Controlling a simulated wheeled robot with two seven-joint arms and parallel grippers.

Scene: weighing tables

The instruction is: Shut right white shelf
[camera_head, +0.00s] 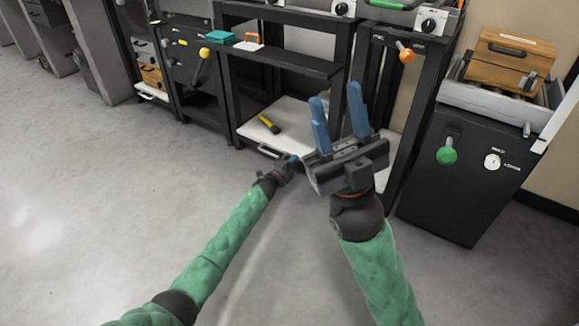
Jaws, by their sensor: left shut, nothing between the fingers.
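The right white shelf (247,133) is a low white board at the bottom of a black frame, pulled out past the frame's front. Its front edge carries a dark handle (268,151), and a yellow and black tool (269,124) lies on it. My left gripper (292,160) is shut and empty, low at the shelf's front edge just right of the handle; I cannot tell whether it touches. My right gripper (339,118) is open and empty, raised with blue fingers apart, and hides part of the shelf's right side.
A smaller white shelf (151,92) sits low at the left. A black cabinet (460,180) with a green knob stands at the right. The grey floor in front is clear.

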